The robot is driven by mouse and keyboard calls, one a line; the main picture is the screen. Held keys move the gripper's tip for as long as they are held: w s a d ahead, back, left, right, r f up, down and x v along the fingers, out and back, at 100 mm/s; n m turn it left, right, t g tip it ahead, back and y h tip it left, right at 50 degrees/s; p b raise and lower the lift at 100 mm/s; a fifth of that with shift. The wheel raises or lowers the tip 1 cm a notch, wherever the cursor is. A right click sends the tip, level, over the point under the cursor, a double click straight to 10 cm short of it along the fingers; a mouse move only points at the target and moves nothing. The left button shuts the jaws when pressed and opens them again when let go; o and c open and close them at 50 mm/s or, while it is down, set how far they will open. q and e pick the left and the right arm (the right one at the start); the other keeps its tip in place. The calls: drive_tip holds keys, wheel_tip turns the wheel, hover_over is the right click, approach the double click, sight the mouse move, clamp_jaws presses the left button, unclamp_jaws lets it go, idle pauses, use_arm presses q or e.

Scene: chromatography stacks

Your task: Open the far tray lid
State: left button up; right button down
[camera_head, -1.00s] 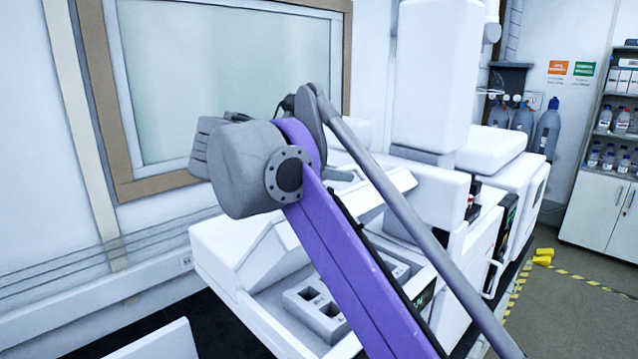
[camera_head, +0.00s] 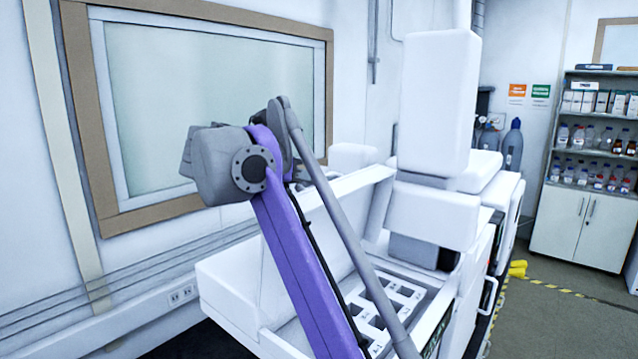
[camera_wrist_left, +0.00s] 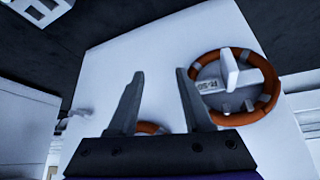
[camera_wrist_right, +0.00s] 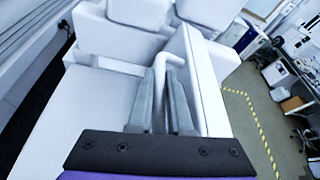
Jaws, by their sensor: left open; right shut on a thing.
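The far tray lid (camera_head: 340,205) is a white panel on the white instrument, standing raised and tilted at the far side of its tray. The open tray bay shows a white rack (camera_head: 405,292) with dark square slots. My right arm crosses in front and hides part of the lid. In the right wrist view my right gripper (camera_wrist_right: 163,75) is shut on the white bar handle (camera_wrist_right: 177,61) beside the lid panel (camera_wrist_right: 206,85). The right fingertips are hidden in the head view. My left gripper (camera_wrist_left: 159,73) is open and empty, over a white surface.
A tall white tower (camera_head: 438,100) stands right of the lid, close by. The wall and framed window (camera_head: 215,95) are behind. In the left wrist view an orange-rimmed round part (camera_wrist_left: 235,80) is right of the fingers. Yellow-striped floor (camera_head: 560,288) lies at right.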

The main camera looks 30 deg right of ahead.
use_arm(q)
drive_tip(key=shift+w+a, duration=0.1)
drive_tip(key=shift+w, duration=0.2)
use_arm(e)
drive_tip(key=shift+w+a+f, duration=0.1)
drive_tip(key=shift+w+a, duration=0.2)
drive_tip(key=shift+w, duration=0.45)
drive_tip(key=c, duration=1.1)
unclamp_jaws()
